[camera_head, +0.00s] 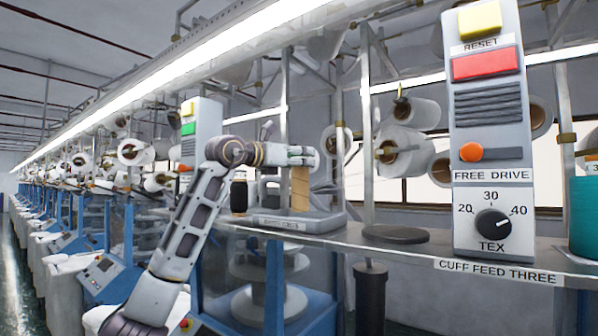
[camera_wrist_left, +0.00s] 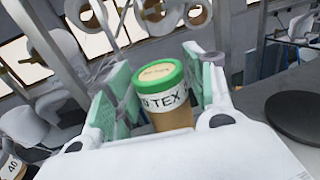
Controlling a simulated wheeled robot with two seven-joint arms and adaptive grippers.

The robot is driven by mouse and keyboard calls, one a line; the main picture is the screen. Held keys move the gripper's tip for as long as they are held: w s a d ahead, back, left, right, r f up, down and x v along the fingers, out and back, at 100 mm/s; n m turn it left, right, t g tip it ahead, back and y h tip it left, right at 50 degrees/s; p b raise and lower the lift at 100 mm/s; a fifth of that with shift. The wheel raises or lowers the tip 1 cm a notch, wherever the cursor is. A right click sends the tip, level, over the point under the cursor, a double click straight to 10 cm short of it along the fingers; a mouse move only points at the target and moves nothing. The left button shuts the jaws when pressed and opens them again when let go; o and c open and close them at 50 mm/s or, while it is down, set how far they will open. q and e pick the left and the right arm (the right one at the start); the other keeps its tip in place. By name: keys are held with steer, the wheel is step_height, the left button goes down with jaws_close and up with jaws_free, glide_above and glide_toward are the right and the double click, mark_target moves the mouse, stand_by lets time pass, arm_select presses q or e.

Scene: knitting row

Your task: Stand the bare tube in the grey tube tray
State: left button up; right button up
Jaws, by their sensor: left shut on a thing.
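The bare tube (camera_head: 300,190) is tan cardboard and stands upright over the grey tube tray (camera_head: 325,222). Its lower end meets the tray's top in the picture; I cannot tell whether it rests there or hangs just above. In the left wrist view the tube (camera_wrist_left: 172,118) shows a green rim and a white band reading TEX, its first digit unclear. My left gripper (camera_head: 302,156) is shut on the tube's upper end, with a pale green pad on each side in the wrist view (camera_wrist_left: 160,92). My right gripper is out of view.
A tall control box (camera_head: 487,130) and a teal cone (camera_head: 584,220) stand further right.

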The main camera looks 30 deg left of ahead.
arm_select(q)
steer(key=shift+f, duration=1.8)
steer(key=o, duration=0.9)
steer(key=shift+s+r, duration=0.1)
steer(key=shift+r, duration=0.1)
steer(key=shift+s+a, duration=0.25)
steer(key=shift+s, duration=0.35)
steer(key=b, duration=0.4)
glide_toward(292, 170)
steer(key=shift+w, duration=0.3)
